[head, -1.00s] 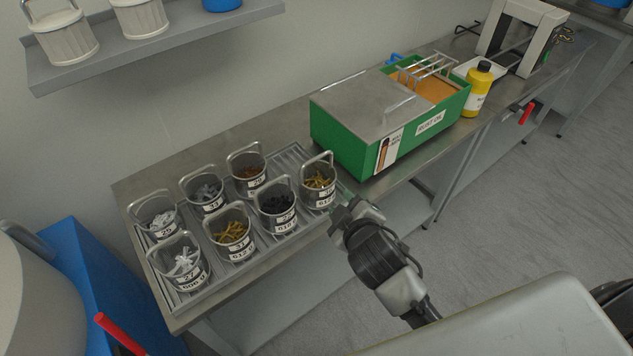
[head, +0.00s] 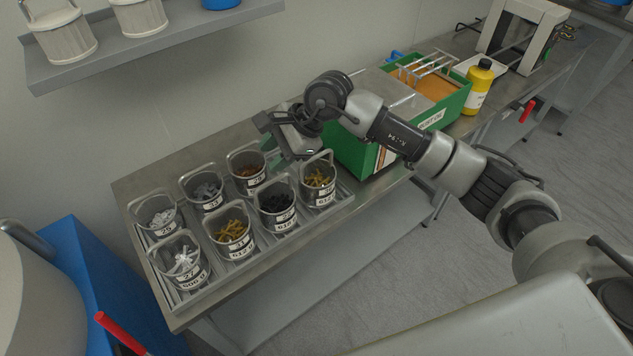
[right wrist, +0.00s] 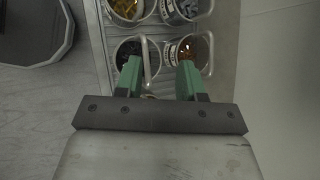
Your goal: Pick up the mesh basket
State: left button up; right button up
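Several mesh baskets with wire handles and number labels stand in two rows. The back-row basket with brown pieces (head: 247,170) is at the right end of its row. The front row has baskets with yellow pieces (head: 318,182), black pieces (head: 276,210) and gold pieces (head: 232,238). Which one the task means, I cannot tell. My right gripper (head: 283,152) is above the right end of the rows. In the right wrist view the right gripper (right wrist: 160,75) is open, its green fingers apart over the black-piece and brown-piece baskets. My left gripper is out of view.
The baskets stand on a ribbed metal tray (head: 180,303) on a steel bench. A green box (head: 350,150) is close on the right, partly behind my arm. A yellow bottle (head: 478,88) stands beyond it. A shelf (head: 150,45) hangs above left.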

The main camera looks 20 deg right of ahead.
aim_at(316, 156)
jog(key=w+d+r+h, duration=0.1)
jog(key=w+d+h, duration=0.15)
jog(key=d, duration=0.25)
jog(key=w+d+h, duration=0.1)
jog(key=d+h, duration=0.3)
jog(key=d, duration=0.2)
jog(key=shift+n, duration=0.4)
jog(key=f+p, duration=0.1)
jog(key=f, duration=0.2)
jog(key=f+p, duration=0.1)
jog(key=f, duration=0.2)
jog(key=w+a+f+p, duration=0.1)
jog(key=f+p, duration=0.1)
jog(key=f, duration=0.1)
jog(key=shift+w+a+f, duration=0.1)
jog(key=shift+f, duration=0.05)
jog(key=shift+w+f, duration=0.1)
jog(key=shift+f, duration=0.35)
grip_shut()
jog(key=shift+w+r, duration=0.1)
jog(key=shift+r, duration=0.05)
